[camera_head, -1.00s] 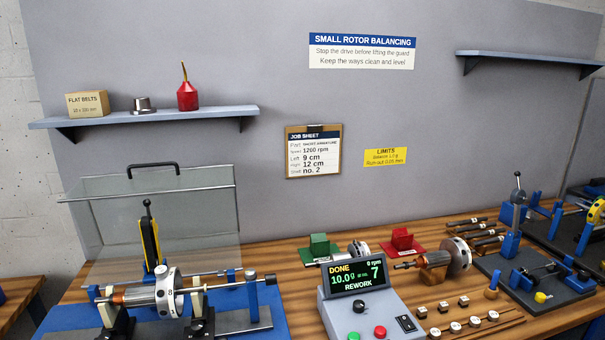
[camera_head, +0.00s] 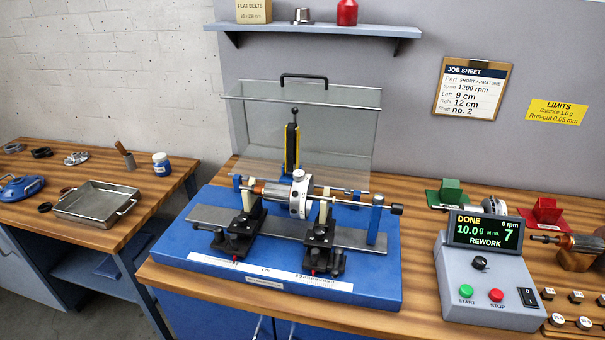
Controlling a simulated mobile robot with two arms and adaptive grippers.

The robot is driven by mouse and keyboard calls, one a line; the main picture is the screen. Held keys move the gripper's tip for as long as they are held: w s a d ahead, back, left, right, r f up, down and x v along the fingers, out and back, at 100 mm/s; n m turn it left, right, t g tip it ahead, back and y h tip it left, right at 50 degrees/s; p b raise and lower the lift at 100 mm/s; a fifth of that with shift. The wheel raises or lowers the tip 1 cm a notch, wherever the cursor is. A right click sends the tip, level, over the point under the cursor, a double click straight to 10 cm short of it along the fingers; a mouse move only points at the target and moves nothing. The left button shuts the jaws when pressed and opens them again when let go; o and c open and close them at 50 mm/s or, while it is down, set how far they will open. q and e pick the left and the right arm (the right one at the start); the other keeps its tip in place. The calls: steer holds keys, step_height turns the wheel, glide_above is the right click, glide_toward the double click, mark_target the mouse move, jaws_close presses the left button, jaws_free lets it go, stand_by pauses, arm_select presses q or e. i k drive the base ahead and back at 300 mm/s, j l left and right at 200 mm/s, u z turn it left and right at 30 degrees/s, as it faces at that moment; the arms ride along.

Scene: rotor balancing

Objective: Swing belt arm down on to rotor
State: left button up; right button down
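The belt arm (camera_head: 291,148) is a yellow and black lever with a black ball knob. It stands upright at the back of the blue balancing machine (camera_head: 190,240), behind the rotor. The rotor (camera_head: 299,196) lies across two supports, with a silver disc in the middle and a copper-coloured part (camera_head: 270,189) to its left. A clear guard (camera_head: 345,125) with a black handle (camera_head: 304,76) stands raised behind the machine. Neither of my grippers shows in the head view.
A grey control box (camera_head: 490,270) stands right of the machine; its display reads DONE, 0 rpm, REWORK. Green (camera_head: 450,193) and red (camera_head: 545,213) stands are behind it. A side bench at left holds a metal tray (camera_head: 97,202) and a blue jar (camera_head: 161,165). A shelf (camera_head: 320,30) is above the guard.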

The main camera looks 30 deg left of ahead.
mark_target(292, 144)
steer(key=j, duration=0.9)
steer(key=i+j+z, duration=0.1)
steer(key=j, duration=0.8)
